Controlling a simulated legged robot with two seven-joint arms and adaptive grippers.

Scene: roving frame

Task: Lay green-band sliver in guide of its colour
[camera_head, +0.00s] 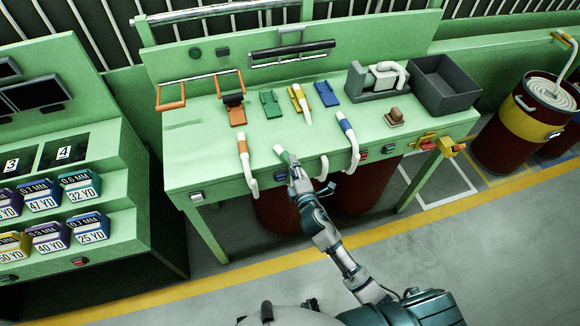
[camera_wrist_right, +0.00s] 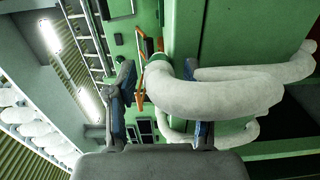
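The green-band sliver (camera_head: 286,158) is a white roll with a green band near its end. It hangs over the table's front edge, its end on the tabletop. The green guide (camera_head: 270,104) lies empty behind it, between the orange guide (camera_head: 237,114) and the yellow guide (camera_head: 295,96). My right gripper (camera_head: 295,176) is at the sliver by the front edge. In the right wrist view its fingers (camera_wrist_right: 160,95) stand apart; the thick white sliver (camera_wrist_right: 220,97) lies across the right finger, with a gap to the left finger. My left gripper is out of view.
The orange-band sliver (camera_head: 243,150) and blue-band sliver (camera_head: 347,128) hang over the front edge on either side. A yellow-band sliver (camera_head: 304,108) lies at the yellow guide. The blue guide (camera_head: 326,94) is empty. A grey device (camera_head: 370,84) and dark bin (camera_head: 445,88) stand right.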

